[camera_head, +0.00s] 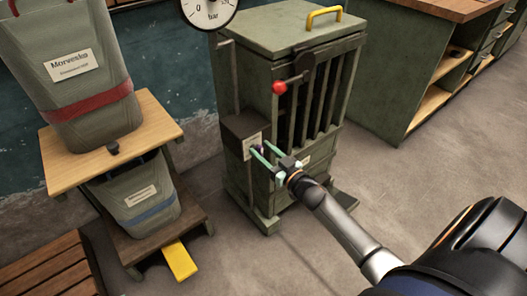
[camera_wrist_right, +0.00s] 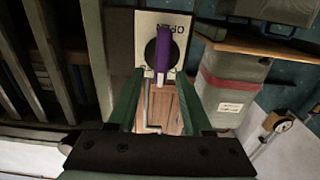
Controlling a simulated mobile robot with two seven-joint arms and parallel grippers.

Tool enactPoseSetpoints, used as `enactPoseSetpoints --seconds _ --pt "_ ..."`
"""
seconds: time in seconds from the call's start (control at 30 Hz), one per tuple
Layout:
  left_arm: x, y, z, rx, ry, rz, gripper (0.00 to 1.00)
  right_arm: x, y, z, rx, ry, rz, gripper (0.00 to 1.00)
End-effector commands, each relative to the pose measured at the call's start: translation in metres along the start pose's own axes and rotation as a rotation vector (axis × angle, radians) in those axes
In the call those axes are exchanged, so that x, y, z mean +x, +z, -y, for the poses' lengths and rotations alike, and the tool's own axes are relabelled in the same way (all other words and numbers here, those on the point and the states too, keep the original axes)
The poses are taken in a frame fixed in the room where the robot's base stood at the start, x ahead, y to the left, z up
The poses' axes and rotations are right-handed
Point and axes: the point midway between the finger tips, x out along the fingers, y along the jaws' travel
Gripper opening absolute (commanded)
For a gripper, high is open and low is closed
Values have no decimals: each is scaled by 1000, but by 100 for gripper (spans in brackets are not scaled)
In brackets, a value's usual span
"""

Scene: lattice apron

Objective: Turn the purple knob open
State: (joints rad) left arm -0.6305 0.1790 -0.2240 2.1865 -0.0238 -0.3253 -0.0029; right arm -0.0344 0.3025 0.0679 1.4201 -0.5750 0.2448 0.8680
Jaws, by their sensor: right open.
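The purple knob (camera_wrist_right: 162,55) is a bar-shaped handle on a dark round disc. It stands nearly upright in the right wrist view, in front of a pale plate (camera_wrist_right: 148,22) with the letters "OPEN", seen upside down. In the head view, only a small dark purple bit of the knob (camera_head: 261,148) shows on the green cabinet's side box. My right gripper (camera_head: 262,151) is open, its two green fingers pointing at the box. In the right wrist view my right gripper (camera_wrist_right: 160,78) has a fingertip on each side of the knob, with gaps visible. My left gripper is not in view.
The green slatted cabinet (camera_head: 285,50) carries a red-ended lever (camera_head: 279,87) above the box and a yellow handle (camera_head: 324,16) on top. Bins (camera_head: 75,100) stand on a wooden stand at left, with a yellow pedal (camera_head: 180,260). The floor at front is clear.

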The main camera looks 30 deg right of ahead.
Motion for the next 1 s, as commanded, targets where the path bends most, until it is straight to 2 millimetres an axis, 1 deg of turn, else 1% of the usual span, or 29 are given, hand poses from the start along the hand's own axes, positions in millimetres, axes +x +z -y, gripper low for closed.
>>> enactPoseSetpoints --seconds 0.1,0.53,0.57,1.0 --pt "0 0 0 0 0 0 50 0 0 0 0 0 0 50" --pt "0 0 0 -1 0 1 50 0 0 0 0 0 1 2" --pt "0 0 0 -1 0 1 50 0 1 0 0 0 1 0" --pt "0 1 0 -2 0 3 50 -1 3 0 -3 1 6 0"
